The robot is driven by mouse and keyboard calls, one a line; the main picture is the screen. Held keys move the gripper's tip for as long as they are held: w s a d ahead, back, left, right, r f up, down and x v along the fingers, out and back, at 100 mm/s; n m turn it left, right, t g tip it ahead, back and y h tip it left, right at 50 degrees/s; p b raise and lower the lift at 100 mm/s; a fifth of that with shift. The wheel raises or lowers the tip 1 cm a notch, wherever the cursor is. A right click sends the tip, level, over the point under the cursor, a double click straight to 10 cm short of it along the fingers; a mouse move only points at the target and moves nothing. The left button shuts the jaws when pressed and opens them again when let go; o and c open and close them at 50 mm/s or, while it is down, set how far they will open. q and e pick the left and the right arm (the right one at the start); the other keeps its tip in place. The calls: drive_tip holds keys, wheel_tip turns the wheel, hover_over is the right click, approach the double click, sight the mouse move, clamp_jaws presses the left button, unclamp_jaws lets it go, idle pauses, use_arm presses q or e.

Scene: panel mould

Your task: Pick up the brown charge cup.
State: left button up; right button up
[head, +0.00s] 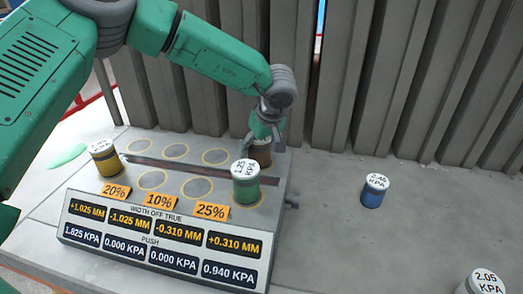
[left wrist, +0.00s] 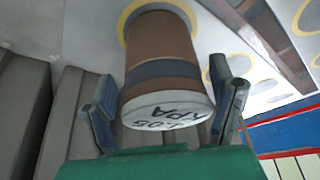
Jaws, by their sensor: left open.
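The brown charge cup (head: 261,155) stands at the back right of the panel, partly hidden by my gripper in the head view. In the left wrist view the brown cup (left wrist: 163,62) has a dark band and a white lettered lid, and a yellow ring shows around its base. My left gripper (head: 264,135) is right at the cup's top, pointing down. In the left wrist view its two fingers (left wrist: 166,100) are apart, one on each side of the cup near its lid. I see a gap at the left finger; contact on the right is unclear. My right gripper is not in view.
The panel (head: 150,205) holds a yellow cup (head: 104,158) at left, a green cup (head: 245,186) just in front of the brown one, and several empty rings. A blue cup (head: 373,194) and a white-lidded cup (head: 482,283) stand right. Grey ribbed wall (head: 370,80) rises close behind.

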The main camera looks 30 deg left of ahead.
use_arm(q)
drive_tip(key=shift+a+r, duration=0.1)
drive_tip(key=shift+s+a, duration=0.1)
drive_tip(key=c, duration=0.6)
drive_tip(key=shift+a, duration=0.1)
drive_tip(key=c, duration=1)
